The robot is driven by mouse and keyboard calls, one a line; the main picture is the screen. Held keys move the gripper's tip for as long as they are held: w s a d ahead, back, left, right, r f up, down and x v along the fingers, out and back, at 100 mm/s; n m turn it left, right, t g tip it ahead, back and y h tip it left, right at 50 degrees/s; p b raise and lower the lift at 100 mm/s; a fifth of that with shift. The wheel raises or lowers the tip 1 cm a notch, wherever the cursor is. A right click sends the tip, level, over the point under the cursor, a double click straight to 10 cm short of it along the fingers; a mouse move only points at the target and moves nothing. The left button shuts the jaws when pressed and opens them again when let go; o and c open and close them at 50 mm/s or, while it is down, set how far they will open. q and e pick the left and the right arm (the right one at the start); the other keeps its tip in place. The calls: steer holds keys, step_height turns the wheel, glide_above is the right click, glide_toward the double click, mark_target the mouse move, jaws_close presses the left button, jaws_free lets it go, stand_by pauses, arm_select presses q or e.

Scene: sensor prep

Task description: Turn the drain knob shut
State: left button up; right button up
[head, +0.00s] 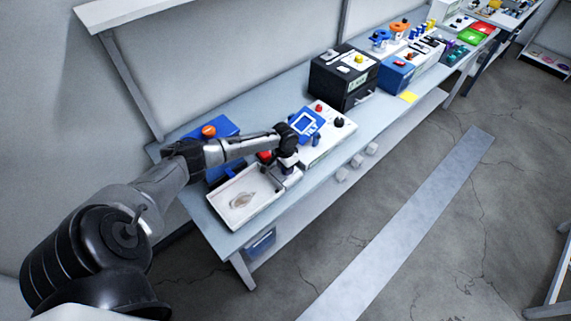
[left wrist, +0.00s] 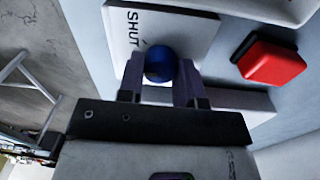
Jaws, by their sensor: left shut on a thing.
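The drain knob (left wrist: 160,64) is a round blue knob in the left wrist view, in front of a white plate marked SHUT (left wrist: 170,28). My left gripper (left wrist: 160,76) is shut on the knob, with one finger on each side of it. In the head view my left gripper (head: 289,161) reaches down at the right end of a shallow white tray (head: 258,184), and its hand hides the knob. How far the knob is turned cannot be told. My right gripper is in neither view.
A red button (left wrist: 272,62) sits close to the right of the knob in the left wrist view. A device with a blue-framed screen (head: 306,123) stands just beyond the gripper. A black box (head: 340,80) stands farther along the bench. The floor in front is clear.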

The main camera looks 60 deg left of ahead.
arm_select(q)
steer(key=m+p, duration=0.1)
steer(key=m, duration=0.3)
steer(key=shift+m, duration=0.3)
steer(key=m, duration=0.5)
steer(key=shift+m, duration=0.5)
steer(key=o, duration=0.9)
steer(key=shift+o, duration=0.2)
steer(key=shift+r, duration=0.1)
